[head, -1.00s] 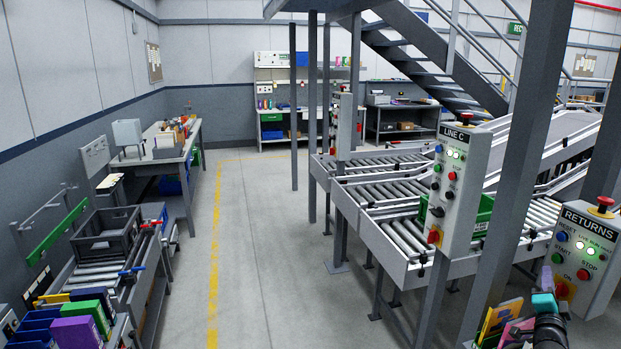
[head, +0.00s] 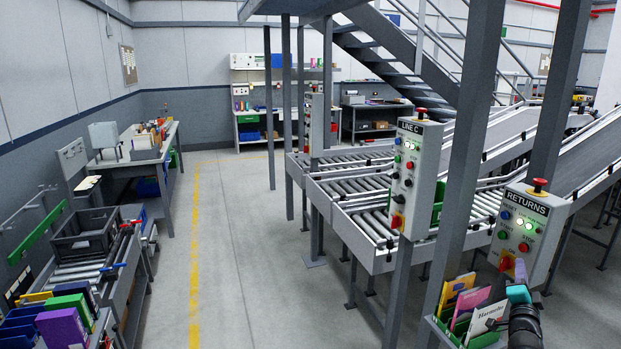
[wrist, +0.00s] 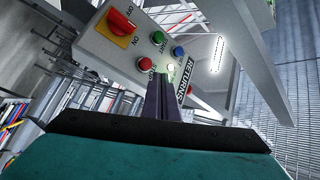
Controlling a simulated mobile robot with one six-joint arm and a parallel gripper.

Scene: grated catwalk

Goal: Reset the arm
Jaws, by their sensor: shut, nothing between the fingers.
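My arm's end with its teal part (head: 517,293) shows at the lower right of the head view. My gripper (head: 520,268) points away from me, in front of the lower part of the RETURNS control box (head: 532,228). In the wrist view my gripper's purple-grey fingers (wrist: 158,98) are together with nothing between them. The RETURNS box (wrist: 125,52) shows tilted beyond them, with a red switch on yellow and several coloured buttons. I cannot tell whether the fingertips touch the box.
A green bin (head: 478,340) of books and envelopes sits just left of my arm. The LINE C box (head: 408,180) hangs on a post by the roller conveyors (head: 365,215). A grey post (head: 468,150) stands between the boxes. The floor aisle (head: 240,240) is clear.

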